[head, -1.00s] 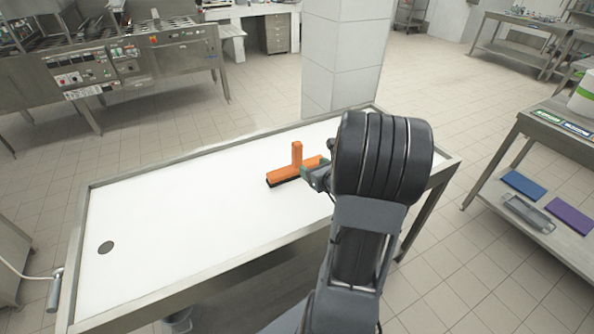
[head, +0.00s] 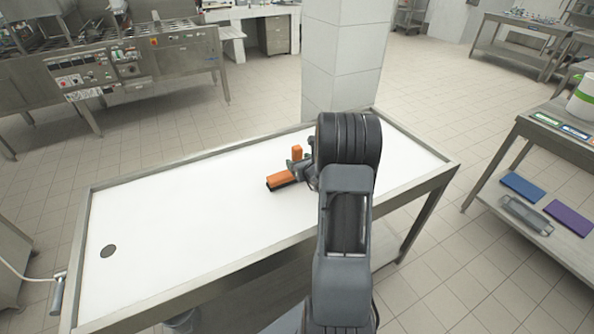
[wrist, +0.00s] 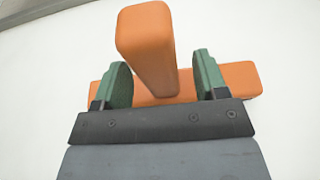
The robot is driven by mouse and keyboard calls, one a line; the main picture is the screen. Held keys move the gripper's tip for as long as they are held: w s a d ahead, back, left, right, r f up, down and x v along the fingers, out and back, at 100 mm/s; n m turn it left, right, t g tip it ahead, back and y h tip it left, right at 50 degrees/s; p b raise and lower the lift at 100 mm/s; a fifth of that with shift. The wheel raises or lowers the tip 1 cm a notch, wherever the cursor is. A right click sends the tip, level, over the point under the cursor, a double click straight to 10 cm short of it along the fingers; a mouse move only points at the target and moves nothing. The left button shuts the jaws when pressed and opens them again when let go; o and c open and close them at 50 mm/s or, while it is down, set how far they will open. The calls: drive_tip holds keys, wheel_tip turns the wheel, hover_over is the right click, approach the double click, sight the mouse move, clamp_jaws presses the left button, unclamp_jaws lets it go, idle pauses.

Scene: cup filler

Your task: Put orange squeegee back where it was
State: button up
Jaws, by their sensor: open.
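The orange squeegee (head: 280,180) is on the white table in the head view, its handle (head: 297,152) standing up from a long orange head with a dark lower edge. My arm hides its right part there. In the wrist view the handle (wrist: 147,45) rises between the two green fingers of my gripper (wrist: 163,80), and the head (wrist: 240,78) lies crosswise behind them. The fingers are open, with a gap showing on each side of the handle. My gripper (head: 298,166) is at the squeegee in the head view.
A metal shelf (head: 560,235) with blue and purple items stands at right.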

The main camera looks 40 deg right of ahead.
drive_tip(key=shift+w+d+f, duration=0.1)
drive_tip(key=shift+w+f, duration=0.1)
drive_tip(key=shift+w, duration=0.5)
clamp_jaws()
